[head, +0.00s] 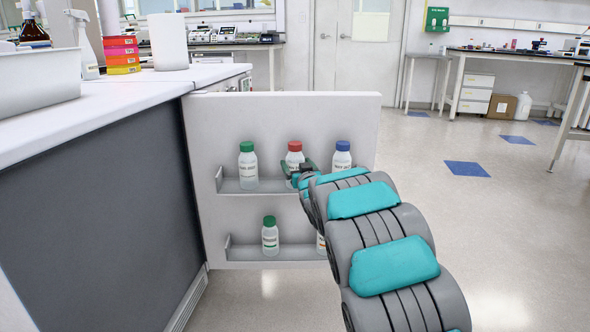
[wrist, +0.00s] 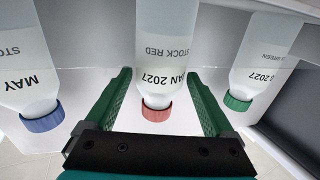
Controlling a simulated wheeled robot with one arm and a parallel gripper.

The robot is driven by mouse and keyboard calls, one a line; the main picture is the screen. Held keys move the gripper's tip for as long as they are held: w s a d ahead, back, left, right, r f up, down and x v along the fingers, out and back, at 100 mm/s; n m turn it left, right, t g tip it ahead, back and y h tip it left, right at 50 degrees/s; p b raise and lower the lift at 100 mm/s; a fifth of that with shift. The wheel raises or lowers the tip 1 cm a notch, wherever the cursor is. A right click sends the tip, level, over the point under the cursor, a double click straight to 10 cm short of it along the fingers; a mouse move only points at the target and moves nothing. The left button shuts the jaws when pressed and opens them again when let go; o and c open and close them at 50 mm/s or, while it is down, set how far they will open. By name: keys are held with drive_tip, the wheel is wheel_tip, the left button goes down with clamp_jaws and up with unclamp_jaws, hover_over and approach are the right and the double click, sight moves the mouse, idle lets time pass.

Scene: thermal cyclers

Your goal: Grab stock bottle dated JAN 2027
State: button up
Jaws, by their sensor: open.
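The red-capped bottle (head: 294,158) stands upright in the middle of the upper door shelf. In the wrist view, which is upside down, its label on the bottle (wrist: 166,42) reads STOCK RED, with JAN 2027 partly legible. My gripper (head: 304,173) is at this bottle in the head view. In the wrist view my gripper (wrist: 158,85) is open, with one green finger on each side of the red-capped bottle. The fingers look apart from the bottle; contact cannot be told for certain. My gripper hides the bottle's lower part in the head view.
A green-capped bottle (head: 247,168) and a blue-capped bottle (head: 341,158) flank it closely on the upper shelf (head: 232,188). Another green-capped bottle (head: 270,238) stands below, with a bottle (head: 321,245) partly hidden by my arm. The open door (head: 210,120) adjoins a counter (head: 110,100).

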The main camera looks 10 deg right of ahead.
drive_tip(key=shift+w+a, duration=0.1)
drive_tip(key=shift+w, duration=1.2)
drive_tip(key=shift+c, duration=0.2)
clamp_jaws()
